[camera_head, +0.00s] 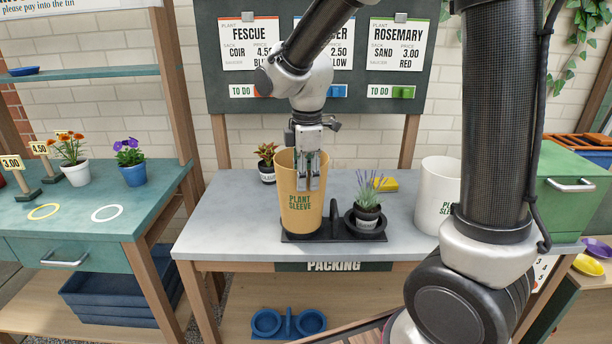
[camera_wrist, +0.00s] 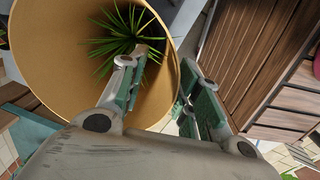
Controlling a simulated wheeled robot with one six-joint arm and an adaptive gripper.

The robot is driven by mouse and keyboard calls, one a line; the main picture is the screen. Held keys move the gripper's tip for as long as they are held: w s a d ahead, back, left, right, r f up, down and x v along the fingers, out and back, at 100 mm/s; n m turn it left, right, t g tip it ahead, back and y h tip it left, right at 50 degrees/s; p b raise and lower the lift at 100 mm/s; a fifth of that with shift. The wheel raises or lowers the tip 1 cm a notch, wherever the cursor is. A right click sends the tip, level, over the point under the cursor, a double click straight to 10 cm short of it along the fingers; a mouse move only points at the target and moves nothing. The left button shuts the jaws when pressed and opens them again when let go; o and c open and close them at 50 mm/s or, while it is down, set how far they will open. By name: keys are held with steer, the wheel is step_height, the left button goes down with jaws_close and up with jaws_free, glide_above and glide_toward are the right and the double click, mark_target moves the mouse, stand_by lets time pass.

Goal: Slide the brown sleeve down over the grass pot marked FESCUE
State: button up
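The brown sleeve (camera_head: 290,208), marked PLANT SLEEVE, stands upright on the left part of a black double tray (camera_head: 341,233) on the packing table. The wrist view looks down into the sleeve (camera_wrist: 55,55). Green grass (camera_wrist: 128,32) shows inside it; the pot and its FESCUE mark are hidden by the sleeve. My gripper (camera_head: 309,186) is at the sleeve's rim, pointing down. In the wrist view its fingers (camera_wrist: 168,60) are spread, one inside the sleeve and one outside, with the wall between them and gaps showing.
A lavender pot (camera_head: 367,214) sits in the tray's right dish, close beside the sleeve. A white sleeve (camera_head: 436,190) stands farther right. A small flower pot (camera_head: 267,170) and a yellow block (camera_head: 385,184) are behind. The table's left front is clear.

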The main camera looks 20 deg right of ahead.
step_height(320, 180, up, 12)
steer(key=shift+s, duration=0.4)
stand_by(0.5)
steer(key=s+d+f+m+t, duration=0.1)
steer(key=s+d+m+t, duration=0.2)
steer(key=s+d+m, duration=1.2)
steer(key=s+m, duration=0.1)
steer(key=s, duration=0.3)
steer(key=shift+s+d+f+m+t, duration=0.2)
steer(key=shift+d+f+m+t, duration=0.1)
steer(key=shift+f, duration=0.1)
